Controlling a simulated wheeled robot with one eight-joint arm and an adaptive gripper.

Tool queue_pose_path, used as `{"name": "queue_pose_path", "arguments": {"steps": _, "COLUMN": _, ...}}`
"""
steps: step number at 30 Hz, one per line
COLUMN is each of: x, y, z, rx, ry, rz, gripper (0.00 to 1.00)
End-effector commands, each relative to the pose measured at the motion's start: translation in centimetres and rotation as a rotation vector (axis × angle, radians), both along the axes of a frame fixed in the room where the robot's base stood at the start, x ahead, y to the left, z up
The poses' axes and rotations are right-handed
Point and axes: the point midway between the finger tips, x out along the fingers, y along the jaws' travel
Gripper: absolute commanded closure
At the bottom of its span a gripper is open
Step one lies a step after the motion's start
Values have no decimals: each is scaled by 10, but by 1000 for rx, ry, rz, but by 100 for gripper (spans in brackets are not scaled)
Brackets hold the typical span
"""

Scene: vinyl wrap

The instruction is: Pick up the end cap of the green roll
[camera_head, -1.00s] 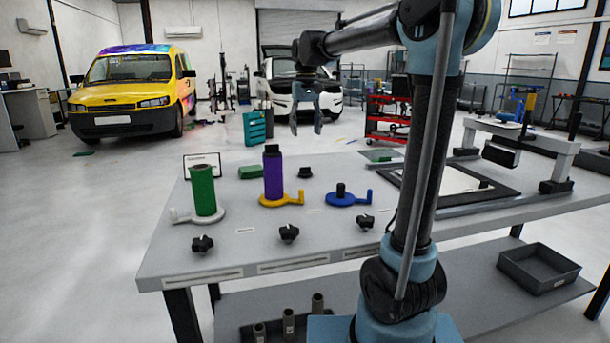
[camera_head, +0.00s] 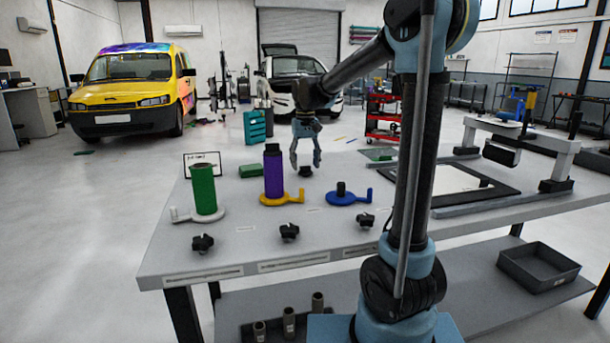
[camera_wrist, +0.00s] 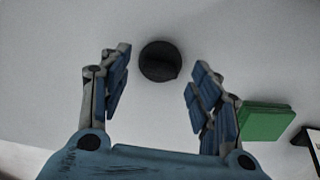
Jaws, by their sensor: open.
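The green roll (camera_head: 203,190) stands upright on a white holder with a handle at the left of the table; no cap shows on its top. A loose black cap (camera_head: 305,171) lies on the table behind the rolls. In the wrist view the cap (camera_wrist: 160,61) is round and dark, between and slightly beyond the fingertips. My gripper (camera_head: 305,161) is open and empty, pointing down over this cap. In the wrist view its two blue-padded fingers (camera_wrist: 161,72) are spread on either side of the cap, with no contact visible.
A purple roll (camera_head: 273,175) with a black top stands on a yellow holder, left of my gripper. A blue holder (camera_head: 348,199) is in front. A green block (camera_head: 251,171) lies nearby, and black knobs (camera_head: 289,232) line the front. Bare table surrounds the cap.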

Motion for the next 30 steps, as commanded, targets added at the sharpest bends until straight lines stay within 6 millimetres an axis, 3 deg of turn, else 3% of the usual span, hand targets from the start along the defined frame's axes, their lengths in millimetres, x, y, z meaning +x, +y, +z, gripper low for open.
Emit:
{"name": "queue_pose_path", "arguments": {"steps": 4, "x": 0, "y": -1, "z": -13, "rx": 0, "ry": 0, "rz": -1, "gripper": 43}}
{"name": "queue_pose_path", "arguments": {"steps": 12, "x": 0, "y": -1, "z": -15, "rx": 0, "ry": 0, "rz": -1, "gripper": 43}}
{"name": "queue_pose_path", "arguments": {"steps": 16, "x": 0, "y": -1, "z": -15, "rx": 0, "ry": 0, "rz": -2, "gripper": 66}}
{"name": "queue_pose_path", "arguments": {"steps": 19, "x": 0, "y": -1, "z": -15, "rx": 0, "ry": 0, "rz": -2, "gripper": 76}}
{"name": "queue_pose_path", "arguments": {"steps": 30, "x": 0, "y": -2, "z": -14, "rx": 0, "ry": 0, "rz": -2, "gripper": 78}}
